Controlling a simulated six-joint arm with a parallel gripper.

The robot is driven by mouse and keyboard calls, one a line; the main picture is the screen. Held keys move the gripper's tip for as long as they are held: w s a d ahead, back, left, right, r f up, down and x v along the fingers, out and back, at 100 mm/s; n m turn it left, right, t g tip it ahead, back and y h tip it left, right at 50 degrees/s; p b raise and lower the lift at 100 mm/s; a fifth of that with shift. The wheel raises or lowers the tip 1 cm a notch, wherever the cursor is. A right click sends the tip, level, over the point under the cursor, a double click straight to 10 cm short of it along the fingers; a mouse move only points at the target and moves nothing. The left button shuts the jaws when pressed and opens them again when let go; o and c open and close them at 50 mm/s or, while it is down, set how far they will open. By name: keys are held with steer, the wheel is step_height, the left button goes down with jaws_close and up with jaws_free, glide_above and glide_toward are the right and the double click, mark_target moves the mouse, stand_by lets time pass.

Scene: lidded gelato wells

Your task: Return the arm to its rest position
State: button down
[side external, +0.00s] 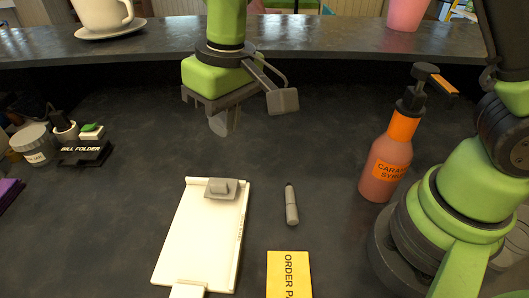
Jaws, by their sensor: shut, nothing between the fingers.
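My gripper (250,112) hangs from the green arm at the top centre, above the dark counter. It is shut with nothing held. It is beyond the top end of a white clipboard (203,232) and apart from everything on the counter. My arm's green and dark base stands at the right edge, partly cut off by the frame.
A grey marker (291,205) lies right of the clipboard, above a yellow order pad (289,276). A caramel syrup pump bottle (387,158) stands beside my base. A bill folder holder (85,153) and a jar (35,145) are at left. A raised ledge (330,38) holds a cup (104,14).

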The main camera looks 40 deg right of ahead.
steer(key=s+d+r+m+t+y, duration=0.1)
steer(key=s+d+r+t, duration=0.15)
steer(key=d+r, duration=0.2)
steer(key=s+d+r+m+t, duration=0.1)
steer(key=s+d+r+m, duration=0.1)
steer(key=s+d+r, duration=0.3)
steer(key=s+d+r+m+t, duration=0.2)
steer(key=s+d+r, duration=0.1)
steer(key=s, duration=0.5)
steer(key=shift+s+t, duration=0.35)
stand_by(0.3)
